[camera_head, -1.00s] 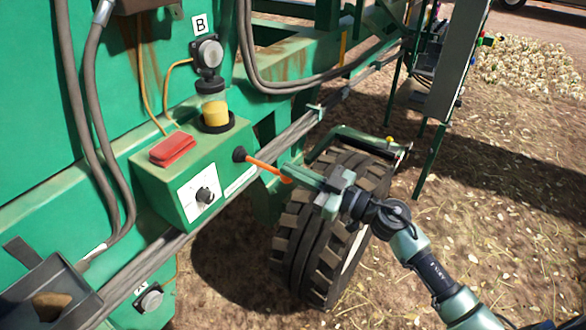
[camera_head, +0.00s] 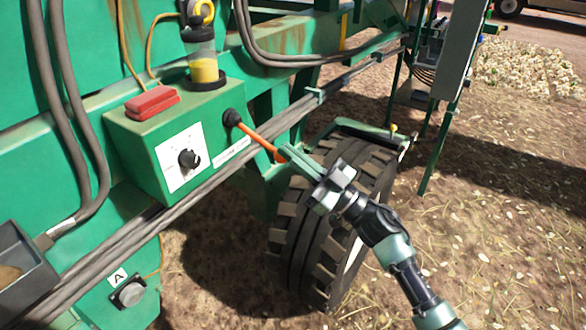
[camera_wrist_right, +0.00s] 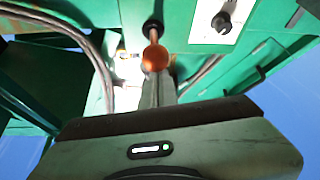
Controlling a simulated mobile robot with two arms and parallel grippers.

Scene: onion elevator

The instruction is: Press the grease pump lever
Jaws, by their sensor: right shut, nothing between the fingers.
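The grease pump lever (camera_head: 258,138) is an orange rod that leaves a black round pivot on the green pump box (camera_head: 140,160) and slopes down to the right. My right gripper (camera_head: 284,150) is shut, its fingers at the lever's outer end; they appear to touch it from above. In the right wrist view the lever's round orange end (camera_wrist_right: 154,57) sits right at the tips of the shut fingers (camera_wrist_right: 157,85). A clear cup with yellow grease (camera_head: 204,70) stands on the box. A round fitting above it (camera_head: 203,12) shows a yellow arc. My left gripper is not in view.
Fitting A (camera_head: 130,293) is at lower left. A big tyre (camera_head: 320,245) stands below my right gripper. Metal pipes (camera_head: 130,240) run under the box. Open ground lies to the right.

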